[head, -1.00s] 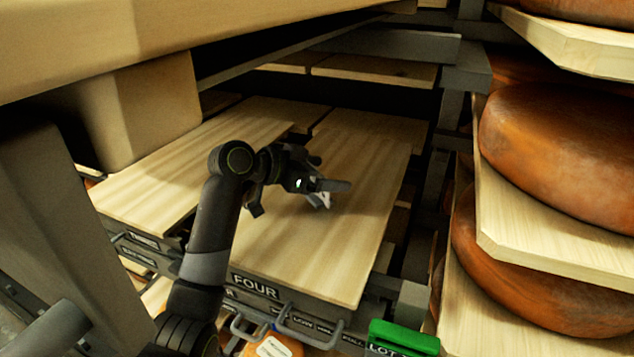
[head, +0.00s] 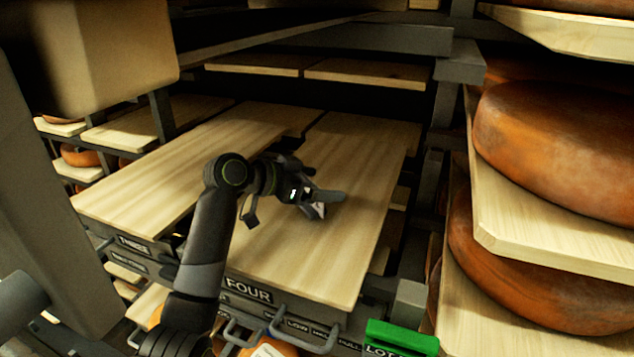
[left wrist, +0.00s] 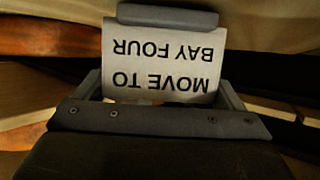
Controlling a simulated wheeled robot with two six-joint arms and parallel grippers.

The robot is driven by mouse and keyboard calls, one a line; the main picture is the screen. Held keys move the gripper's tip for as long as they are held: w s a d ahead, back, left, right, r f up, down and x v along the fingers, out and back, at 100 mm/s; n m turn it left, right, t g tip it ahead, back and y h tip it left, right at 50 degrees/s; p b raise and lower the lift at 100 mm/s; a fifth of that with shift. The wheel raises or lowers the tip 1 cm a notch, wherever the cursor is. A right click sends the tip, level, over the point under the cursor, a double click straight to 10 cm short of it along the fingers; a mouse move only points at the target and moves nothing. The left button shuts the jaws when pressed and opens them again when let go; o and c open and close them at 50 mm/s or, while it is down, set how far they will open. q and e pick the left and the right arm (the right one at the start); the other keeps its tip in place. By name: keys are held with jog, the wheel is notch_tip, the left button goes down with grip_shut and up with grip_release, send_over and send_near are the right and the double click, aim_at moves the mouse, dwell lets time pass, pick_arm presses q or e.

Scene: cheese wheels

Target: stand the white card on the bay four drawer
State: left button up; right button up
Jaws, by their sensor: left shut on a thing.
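My left gripper (head: 325,200) is shut on the white card (head: 319,210) over the bay four drawer. In the head view only a small part of the card shows below the fingers. In the left wrist view the card (left wrist: 160,62) fills the middle between the fingers and reads "MOVE TO BAY FOUR" upside down. The bay four drawer has a bare pale wooden top (head: 300,260) and a dark front label (head: 249,290) reading "FOUR". I cannot tell whether the card touches the wood. My right gripper is not in view.
The bay three drawer (head: 150,195) lies beside it on the left, also bare. A shelf with large orange cheese wheels (head: 560,140) stands close on the right. A green tag (head: 400,338) is at the front right. Dark rack posts and beams frame the bay.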

pick_arm(q)
jog(key=shift+f, duration=0.25)
jog(key=o, duration=0.7)
